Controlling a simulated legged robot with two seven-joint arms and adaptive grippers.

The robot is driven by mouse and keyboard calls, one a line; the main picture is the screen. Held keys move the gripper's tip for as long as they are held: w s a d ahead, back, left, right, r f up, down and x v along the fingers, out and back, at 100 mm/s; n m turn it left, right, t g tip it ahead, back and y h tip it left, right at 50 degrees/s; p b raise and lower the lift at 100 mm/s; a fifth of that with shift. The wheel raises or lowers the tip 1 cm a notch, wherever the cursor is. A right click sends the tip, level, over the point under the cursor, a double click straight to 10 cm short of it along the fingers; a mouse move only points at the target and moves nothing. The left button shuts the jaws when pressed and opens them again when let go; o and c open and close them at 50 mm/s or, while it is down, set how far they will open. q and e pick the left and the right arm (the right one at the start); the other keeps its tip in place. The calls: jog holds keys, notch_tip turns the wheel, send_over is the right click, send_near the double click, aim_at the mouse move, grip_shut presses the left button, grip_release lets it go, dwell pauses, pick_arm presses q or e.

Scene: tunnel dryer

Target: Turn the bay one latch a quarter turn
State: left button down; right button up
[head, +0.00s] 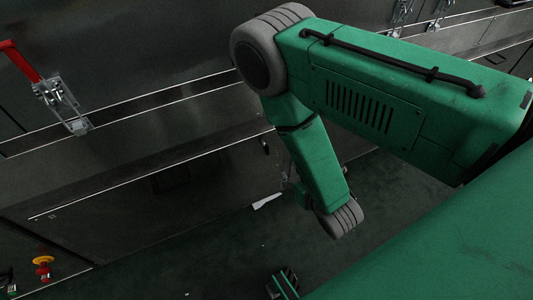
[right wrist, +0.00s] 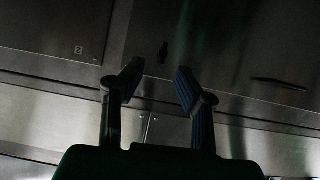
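A small dark latch (head: 265,147) sits on the dark metal panel, left of my right forearm in the head view. In the right wrist view a dark latch-like piece (right wrist: 163,52) shows on the panel, beyond and between the fingertips. I cannot read which bay it belongs to. My right gripper (right wrist: 155,82) is open, with its two fingers apart and nothing between them. It points at the panel and appears apart from the latch. In the head view the gripper (head: 288,188) is mostly hidden behind my green forearm.
A red-handled toggle clamp (head: 60,103) is on the upper left wall. A red and yellow button (head: 43,267) is at lower left. A dark slot-like handle (right wrist: 280,84) is right of the fingers. Dark floor (head: 210,250) lies open below the panels.

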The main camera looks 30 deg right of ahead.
aim_at(268, 150)
jog(key=w+f+b, duration=0.1)
jog(key=w, duration=0.3)
jog(key=w+f+t+b, duration=0.1)
jog(key=w+f+b, duration=0.1)
jog(key=w, duration=0.3)
jog(key=w+f+t+b, duration=0.1)
jog(key=w, duration=0.4)
jog(key=shift+w+a+f+b, duration=0.15)
jog(key=shift+a+f+b, duration=0.05)
jog(key=shift+a+b, duration=0.1)
grip_shut()
